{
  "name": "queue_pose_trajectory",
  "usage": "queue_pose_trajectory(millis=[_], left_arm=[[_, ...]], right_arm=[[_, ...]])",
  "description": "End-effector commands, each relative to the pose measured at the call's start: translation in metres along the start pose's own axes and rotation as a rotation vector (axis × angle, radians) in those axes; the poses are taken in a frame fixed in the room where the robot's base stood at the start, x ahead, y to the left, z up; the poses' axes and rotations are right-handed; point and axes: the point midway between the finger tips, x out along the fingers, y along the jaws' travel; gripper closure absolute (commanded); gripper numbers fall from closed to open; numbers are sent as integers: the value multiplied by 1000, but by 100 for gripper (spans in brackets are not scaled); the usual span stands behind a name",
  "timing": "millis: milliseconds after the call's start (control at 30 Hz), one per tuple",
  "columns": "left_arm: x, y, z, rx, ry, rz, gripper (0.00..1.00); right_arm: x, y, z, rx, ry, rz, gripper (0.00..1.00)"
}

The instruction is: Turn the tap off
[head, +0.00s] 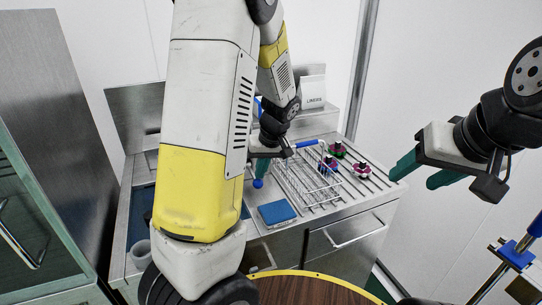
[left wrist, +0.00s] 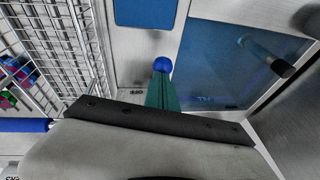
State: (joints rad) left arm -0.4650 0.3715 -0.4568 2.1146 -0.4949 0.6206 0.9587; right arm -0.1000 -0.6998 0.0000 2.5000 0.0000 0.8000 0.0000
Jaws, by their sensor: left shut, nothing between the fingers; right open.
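A small blue ball (head: 258,183), which looks like the tap's knob, shows just beyond my left gripper (head: 259,175) in the head view. In the left wrist view the blue ball (left wrist: 162,64) sits right at the tips of the closed green fingers of my left gripper (left wrist: 161,76). I cannot tell whether they touch. A dark-tipped metal tube (left wrist: 268,57), possibly the spout, reaches over the blue basin (left wrist: 215,75). My left arm hides most of the tap in the head view. My right gripper (head: 411,180) is open and empty, far right of the counter.
A wire rack (head: 305,180) with a blue handle stands right of my left gripper. Several colourful small parts (head: 338,150) lie in or beside it. A blue pad (head: 276,213) lies at the counter's front. A round wooden table (head: 310,290) is in front.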

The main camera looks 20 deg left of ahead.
Motion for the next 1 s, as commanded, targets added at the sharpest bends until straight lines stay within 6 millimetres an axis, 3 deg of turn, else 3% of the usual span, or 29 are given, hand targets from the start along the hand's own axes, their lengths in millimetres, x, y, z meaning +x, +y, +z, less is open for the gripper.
queue_pose_trajectory(millis=[500, 1000], left_arm=[[43, 8, 22, 1, -4, -4, 100], [61, 11, 25, 0, -5, -3, 100]], right_arm=[[0, 0, 0, 0, 0, 0, 45], [0, 0, 0, 0, 0, 0, 45]])
